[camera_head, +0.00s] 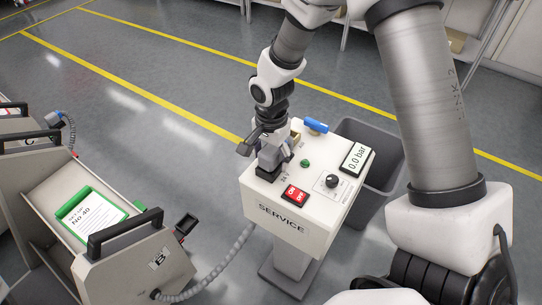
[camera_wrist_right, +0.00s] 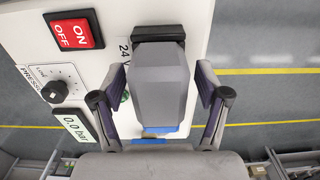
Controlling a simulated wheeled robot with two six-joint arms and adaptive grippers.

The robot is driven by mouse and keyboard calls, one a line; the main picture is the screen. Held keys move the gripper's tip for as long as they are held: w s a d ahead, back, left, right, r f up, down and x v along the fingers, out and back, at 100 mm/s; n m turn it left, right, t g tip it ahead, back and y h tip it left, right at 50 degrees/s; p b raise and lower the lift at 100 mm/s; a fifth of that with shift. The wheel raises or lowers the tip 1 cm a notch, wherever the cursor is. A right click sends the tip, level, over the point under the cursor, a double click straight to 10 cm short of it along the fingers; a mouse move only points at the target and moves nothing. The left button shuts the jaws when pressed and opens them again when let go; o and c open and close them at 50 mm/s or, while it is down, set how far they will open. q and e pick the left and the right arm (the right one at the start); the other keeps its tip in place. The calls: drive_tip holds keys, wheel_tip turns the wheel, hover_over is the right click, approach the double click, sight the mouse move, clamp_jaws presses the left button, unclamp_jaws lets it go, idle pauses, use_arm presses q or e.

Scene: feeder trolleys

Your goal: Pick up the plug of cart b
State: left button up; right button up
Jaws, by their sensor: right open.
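Cart b (camera_head: 130,262), a beige trolley with a black handle and a "B" label, stands at the lower left. Its grey corrugated hose (camera_head: 215,268) runs up toward the service box (camera_head: 285,215). A grey, block-shaped plug (camera_head: 268,161) sits on top of the box, by the "24 V" marking; it also shows in the wrist view (camera_wrist_right: 160,85). My right gripper (camera_head: 266,146) is over the plug. In the wrist view its open fingers (camera_wrist_right: 160,98) stand on either side of the plug, with visible gaps. The hose's upper end is hidden. My left gripper is out of view.
The box top carries a red ON/OFF switch (camera_head: 295,193), a black knob (camera_head: 332,181), a "0.0 bar" display (camera_head: 357,158) and a blue handle (camera_head: 315,125). A grey bin (camera_head: 385,175) stands behind it. Another trolley (camera_head: 18,125) is at the far left.

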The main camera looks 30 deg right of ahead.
sight(271, 149)
drive_tip(key=shift+s, duration=0.1)
clamp_jaws()
drive_tip(key=shift+r, duration=0.15)
drive_tip(key=shift+r, duration=0.25)
wheel_tip(271, 149, up, 3)
drive_tip(key=shift+a, duration=0.1)
drive_tip(key=s+a+r, duration=0.2)
drive_tip(key=s+a, duration=0.2)
drive_tip(key=s, duration=0.3)
drive_tip(key=s+a+r, duration=0.2)
drive_tip(key=s+a, duration=0.1)
drive_tip(key=s, duration=0.3)
drive_tip(key=shift+s+a+r, duration=0.2)
drive_tip(key=shift+s+a, duration=0.15)
drive_tip(key=shift+a, duration=0.05)
